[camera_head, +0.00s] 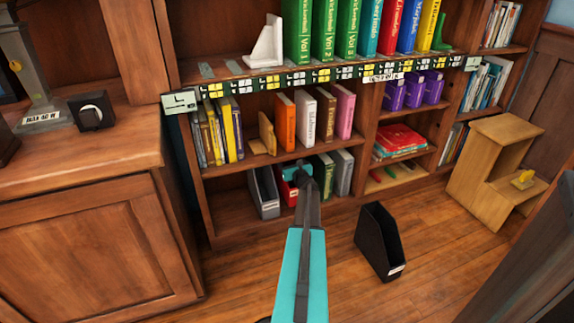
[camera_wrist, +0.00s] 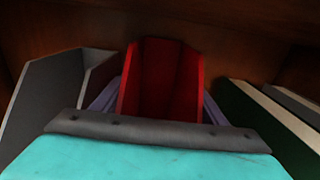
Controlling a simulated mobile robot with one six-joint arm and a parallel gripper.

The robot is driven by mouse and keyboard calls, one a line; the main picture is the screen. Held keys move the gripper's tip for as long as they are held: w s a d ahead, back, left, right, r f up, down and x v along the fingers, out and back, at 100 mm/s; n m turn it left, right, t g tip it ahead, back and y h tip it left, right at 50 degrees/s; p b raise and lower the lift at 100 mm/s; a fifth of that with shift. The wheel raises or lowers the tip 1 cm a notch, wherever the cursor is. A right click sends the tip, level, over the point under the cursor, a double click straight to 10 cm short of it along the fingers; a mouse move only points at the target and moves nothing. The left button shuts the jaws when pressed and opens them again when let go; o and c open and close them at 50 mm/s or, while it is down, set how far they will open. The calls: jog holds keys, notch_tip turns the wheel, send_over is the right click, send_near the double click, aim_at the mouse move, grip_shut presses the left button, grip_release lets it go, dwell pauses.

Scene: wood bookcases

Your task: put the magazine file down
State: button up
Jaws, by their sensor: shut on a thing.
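A red magazine file (camera_wrist: 160,78) stands in the middle of the wrist view, with its open side facing me. In the head view only a part of it (camera_head: 287,190) shows on or just above the bottom shelf, behind my arm. My gripper (camera_head: 300,172) reaches into the bottom shelf bay and is shut on the red file. Its fingers appear at both sides of the file in the wrist view. The file's base is hidden, so I cannot tell whether it touches the shelf board.
A grey magazine file (camera_head: 264,191) stands close on the left, and green and grey binders (camera_head: 342,172) lean on the right. The shelf with books (camera_head: 305,115) is above. A black magazine file (camera_head: 379,241) and a wooden step stool (camera_head: 492,165) stand on the floor.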

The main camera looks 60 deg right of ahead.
jog(key=shift+f+b, duration=0.95)
jog(key=shift+f, duration=0.9)
jog(key=o, duration=1.7)
jog(key=shift+c, duration=0.2)
jog(key=shift+r, duration=0.2)
jog(key=p+v, duration=0.3)
jog(key=v, duration=0.9)
jog(key=shift+s, duration=0.15)
